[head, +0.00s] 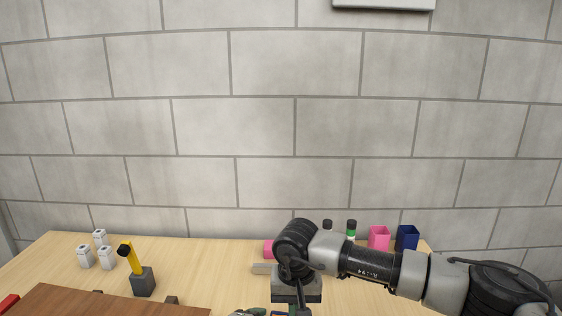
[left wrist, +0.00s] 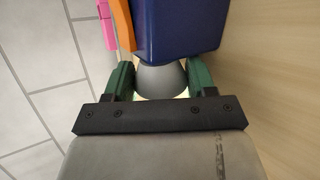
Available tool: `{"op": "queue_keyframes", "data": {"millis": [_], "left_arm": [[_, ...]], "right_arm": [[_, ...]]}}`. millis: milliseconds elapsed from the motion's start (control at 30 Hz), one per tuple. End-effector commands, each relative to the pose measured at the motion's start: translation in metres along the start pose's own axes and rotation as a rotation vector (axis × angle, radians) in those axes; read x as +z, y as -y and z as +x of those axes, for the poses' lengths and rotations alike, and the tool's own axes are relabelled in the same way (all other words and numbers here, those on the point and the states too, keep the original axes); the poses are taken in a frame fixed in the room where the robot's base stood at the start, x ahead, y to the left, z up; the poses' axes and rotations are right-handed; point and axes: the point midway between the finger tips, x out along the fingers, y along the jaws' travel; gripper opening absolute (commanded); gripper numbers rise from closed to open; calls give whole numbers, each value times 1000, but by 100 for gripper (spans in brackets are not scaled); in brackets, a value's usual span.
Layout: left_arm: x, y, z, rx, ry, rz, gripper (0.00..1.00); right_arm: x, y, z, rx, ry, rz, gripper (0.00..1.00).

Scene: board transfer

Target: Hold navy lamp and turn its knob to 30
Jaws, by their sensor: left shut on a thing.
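In the left wrist view, a navy block-shaped body (left wrist: 180,28) with a grey rounded part (left wrist: 162,80) at its near end is most likely the navy lamp. My left gripper (left wrist: 161,84) is shut on the grey part, with one green finger on each side. No knob or scale marks can be made out. My left gripper cannot be made out in the head view. There, an arm comes in from the right, and my right gripper (head: 297,294) hangs down at the bottom edge, its fingertips not clearly seen.
A yellow-handled thing on a dark block (head: 142,281) and several white containers (head: 86,258) stand at the left of the wooden table (head: 215,262). A pink box (head: 378,238) and a navy box (head: 407,238) stand at the back right. A brown board (head: 90,302) lies in front.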

Motion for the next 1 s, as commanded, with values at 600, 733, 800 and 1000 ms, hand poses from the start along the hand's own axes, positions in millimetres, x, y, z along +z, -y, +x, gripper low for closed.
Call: {"op": "queue_keyframes", "data": {"millis": [600, 733, 800, 1000], "left_arm": [[-2, 4, 1, -9, -5, 0, 86], [-2, 5, -1, -11, -4, -1, 86], [-2, 6, -5, -12, -4, -1, 86], [-1, 4, -33, -8, -3, -1, 86]], "right_arm": [[-1, -1, 0, 1, -2, 2, 0], [-1, -1, 0, 0, -2, 2, 0], [-1, -1, 0, 1, -2, 2, 0], [-1, -1, 0, 0, -2, 2, 0]]}}
